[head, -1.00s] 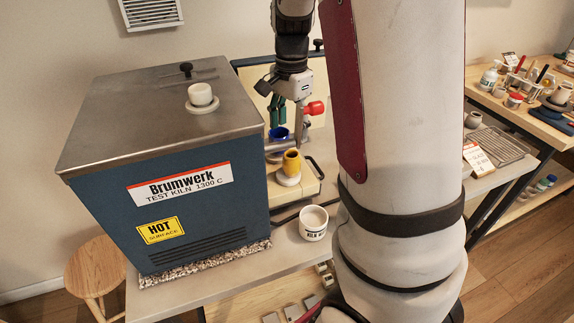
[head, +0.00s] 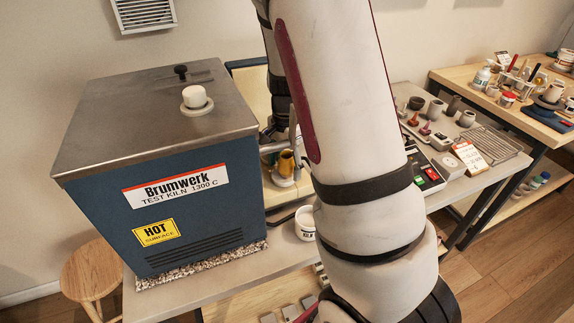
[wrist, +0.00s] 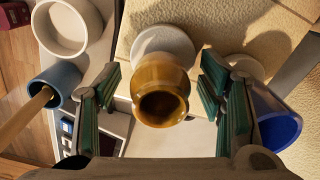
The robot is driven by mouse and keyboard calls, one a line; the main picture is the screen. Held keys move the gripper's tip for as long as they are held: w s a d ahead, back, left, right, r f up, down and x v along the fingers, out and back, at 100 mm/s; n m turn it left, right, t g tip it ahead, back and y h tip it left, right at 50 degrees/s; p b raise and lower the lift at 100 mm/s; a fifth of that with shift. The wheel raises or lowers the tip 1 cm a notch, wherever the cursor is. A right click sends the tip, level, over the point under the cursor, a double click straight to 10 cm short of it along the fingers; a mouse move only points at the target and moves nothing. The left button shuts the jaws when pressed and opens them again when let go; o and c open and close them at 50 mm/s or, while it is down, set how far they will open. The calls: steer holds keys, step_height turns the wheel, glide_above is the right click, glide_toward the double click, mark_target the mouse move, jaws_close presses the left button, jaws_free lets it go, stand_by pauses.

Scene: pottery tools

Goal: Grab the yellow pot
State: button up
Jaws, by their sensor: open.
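The yellow pot (head: 286,163) stands upright on a pale round disc (head: 282,180) beside the kiln in the head view. In the wrist view the yellow pot (wrist: 161,72) is at the centre, its dark mouth facing the camera. My gripper (wrist: 160,84) is open, with one green-padded finger on each side of the pot. A gap shows between each finger and the pot. In the head view my arm hides most of the gripper.
The blue kiln (head: 165,225) stands close on the left. A white tub (head: 304,226) stands in front of the pot. In the wrist view a blue pot (wrist: 277,118) is close beside the right finger, and a grey-blue cup (wrist: 60,82) holding a wooden stick is at left.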

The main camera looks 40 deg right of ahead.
steer(key=c, duration=1.3)
steer(key=shift+r, duration=0.1)
